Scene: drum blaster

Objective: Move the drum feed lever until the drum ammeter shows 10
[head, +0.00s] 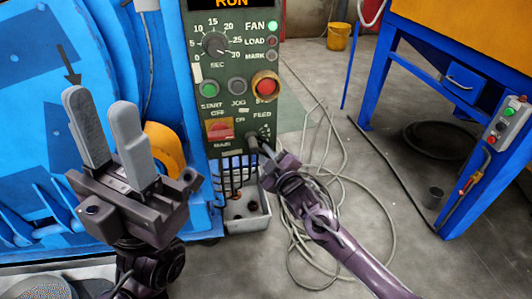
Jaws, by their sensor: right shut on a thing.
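The green control panel (229,88) of the blue machine stands in the middle of the head view. The feed lever sits low on it, under the FEED label, by a small scale. My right gripper (262,150) is at this spot and shut on the lever, which the fingers mostly hide. My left gripper (106,124) is raised at the left in front of the blue drum, its two grey fingers apart and empty. The top display (232,3) reads RUN. The ammeter is not clearly visible, so I cannot read it.
A grey bin (246,219) stands below the panel. Loose cables (325,180) lie on the floor to the right. A blue-legged cabinet (455,75) with a small button box (506,118) is at the right. A yellow bucket (339,36) stands at the back.

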